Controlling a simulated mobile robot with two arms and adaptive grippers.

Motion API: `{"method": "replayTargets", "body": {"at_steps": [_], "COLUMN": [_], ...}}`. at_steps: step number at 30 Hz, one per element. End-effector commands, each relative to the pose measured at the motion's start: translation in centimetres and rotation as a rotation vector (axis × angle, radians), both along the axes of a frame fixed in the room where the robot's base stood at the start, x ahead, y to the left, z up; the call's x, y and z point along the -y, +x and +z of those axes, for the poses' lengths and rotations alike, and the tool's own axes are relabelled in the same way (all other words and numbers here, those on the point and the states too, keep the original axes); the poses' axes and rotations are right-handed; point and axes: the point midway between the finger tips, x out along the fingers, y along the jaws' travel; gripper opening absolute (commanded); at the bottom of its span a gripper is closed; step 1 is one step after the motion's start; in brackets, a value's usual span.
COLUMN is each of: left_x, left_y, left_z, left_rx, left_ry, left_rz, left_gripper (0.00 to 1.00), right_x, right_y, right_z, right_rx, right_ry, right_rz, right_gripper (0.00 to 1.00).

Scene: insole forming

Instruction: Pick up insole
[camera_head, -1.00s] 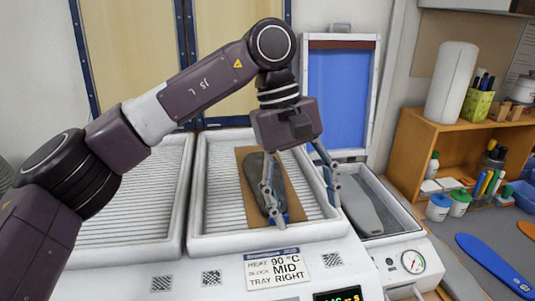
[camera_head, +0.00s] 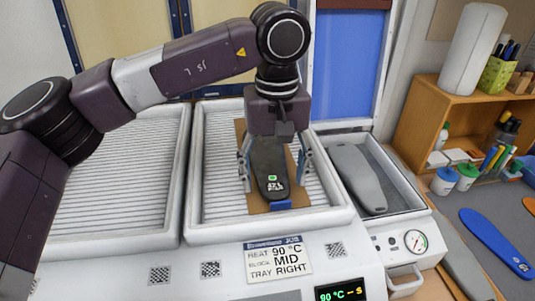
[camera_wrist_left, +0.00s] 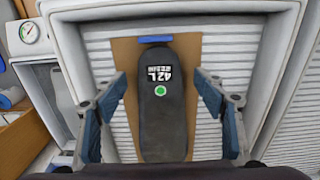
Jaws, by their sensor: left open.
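A dark grey insole (camera_head: 269,160) lies on a brown board (camera_head: 258,207) in the right heating tray. In the left wrist view the insole (camera_wrist_left: 162,118) shows a white "42L" label and a green dot. My left gripper (camera_head: 273,180) is over the insole, pointing down. It is open, with one finger on each side of the insole and nothing between them gripped. In the left wrist view the fingers (camera_wrist_left: 159,82) stand apart from the insole's edges. How high the fingertips are is hard to tell. My right gripper is not in view.
The right tray (camera_head: 342,214) has raised white walls, and the left tray (camera_head: 105,185) is empty. A lighter grey insole shape (camera_head: 357,178) lies in the compartment to the right. A blue insole (camera_head: 495,243) lies on the bench. A sign (camera_head: 278,259) reads 90 °C, MID, tray RIGHT.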

Motion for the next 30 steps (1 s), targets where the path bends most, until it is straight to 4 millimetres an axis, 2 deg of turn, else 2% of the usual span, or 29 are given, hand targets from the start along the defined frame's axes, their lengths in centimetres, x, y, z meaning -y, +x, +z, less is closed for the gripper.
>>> {"method": "replayTargets", "body": {"at_steps": [8, 21, 30], "left_x": [0.01, 0.03, 0.04], "left_y": [0.00, 0.01, 0.04], "left_z": [-0.48, -0.41, -0.13], "left_rx": [0.001, 0.001, 0.002], "left_ry": [-0.001, -0.002, -0.002], "left_rz": [0.000, 0.000, 0.000], "left_gripper": [0.65, 0.20, 0.20], "right_x": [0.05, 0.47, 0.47], "right_y": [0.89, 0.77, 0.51], "right_z": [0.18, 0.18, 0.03], "right_rx": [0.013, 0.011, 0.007], "right_ry": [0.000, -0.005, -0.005], "right_rz": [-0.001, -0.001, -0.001], "right_gripper": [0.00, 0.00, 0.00]}}
